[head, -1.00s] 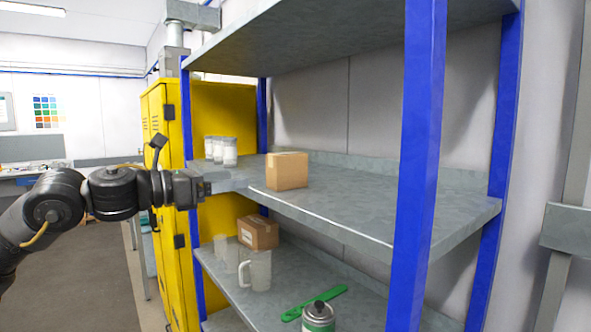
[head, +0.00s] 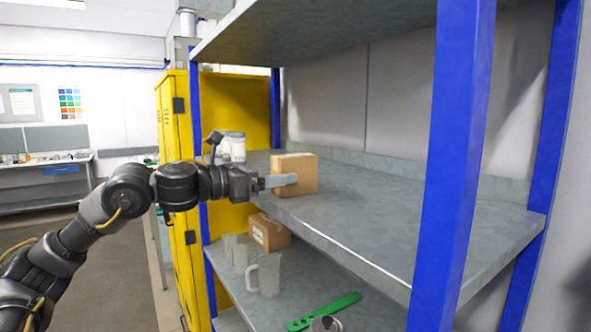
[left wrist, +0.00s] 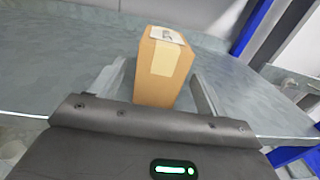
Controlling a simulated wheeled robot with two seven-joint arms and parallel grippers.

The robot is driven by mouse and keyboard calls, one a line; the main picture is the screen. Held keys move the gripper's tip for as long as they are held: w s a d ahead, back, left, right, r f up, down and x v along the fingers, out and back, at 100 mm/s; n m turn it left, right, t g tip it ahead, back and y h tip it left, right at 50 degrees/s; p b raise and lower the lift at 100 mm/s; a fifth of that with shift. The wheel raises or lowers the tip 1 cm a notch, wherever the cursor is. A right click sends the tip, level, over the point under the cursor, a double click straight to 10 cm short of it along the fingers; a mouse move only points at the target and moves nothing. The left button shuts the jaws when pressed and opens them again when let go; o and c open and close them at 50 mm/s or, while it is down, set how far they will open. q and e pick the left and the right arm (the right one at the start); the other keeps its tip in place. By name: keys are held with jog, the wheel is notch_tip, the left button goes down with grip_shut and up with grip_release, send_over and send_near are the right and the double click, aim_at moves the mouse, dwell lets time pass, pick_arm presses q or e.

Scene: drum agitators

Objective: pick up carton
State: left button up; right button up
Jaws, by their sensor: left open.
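A brown carton (head: 308,173) stands upright on the middle shelf (head: 370,225), near its front left edge. In the left wrist view the carton (left wrist: 158,82) has a white label on top and pale tape down its side. My left gripper (head: 285,182) is open at the carton, with one finger showing in front of it in the head view. In the left wrist view the fingers of my left gripper (left wrist: 160,92) lie to the left and right of the carton. I cannot tell whether they touch it. My right gripper is not in view.
A second brown carton (head: 270,231), a clear mug (head: 264,275) and a green tool (head: 324,311) are on the lower shelf. White jars (head: 232,146) stand behind my gripper. A blue post (head: 452,170) rises at the shelf's front right. The middle shelf is clear right of the carton.

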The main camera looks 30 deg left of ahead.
aim_at(294, 171)
pick_arm(q)
jog(key=shift+w, duration=0.1)
jog(key=w+p, duration=0.1)
jog(key=w+d+r+p, duration=0.1)
jog(key=p, duration=0.1)
jog(key=shift+w+d, duration=0.1)
jog(key=shift+d, duration=0.15)
jog(key=x, duration=0.2)
jog(key=shift+w+d+f, duration=0.15)
jog(key=shift+w+f, duration=0.05)
jog(key=shift+f, duration=0.1)
jog(key=shift+s, duration=0.15)
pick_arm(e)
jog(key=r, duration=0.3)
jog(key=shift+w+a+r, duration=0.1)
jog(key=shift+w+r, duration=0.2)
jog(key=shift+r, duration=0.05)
pick_arm(q)
jog(key=shift+c, duration=0.7)
jog(key=c, duration=1)
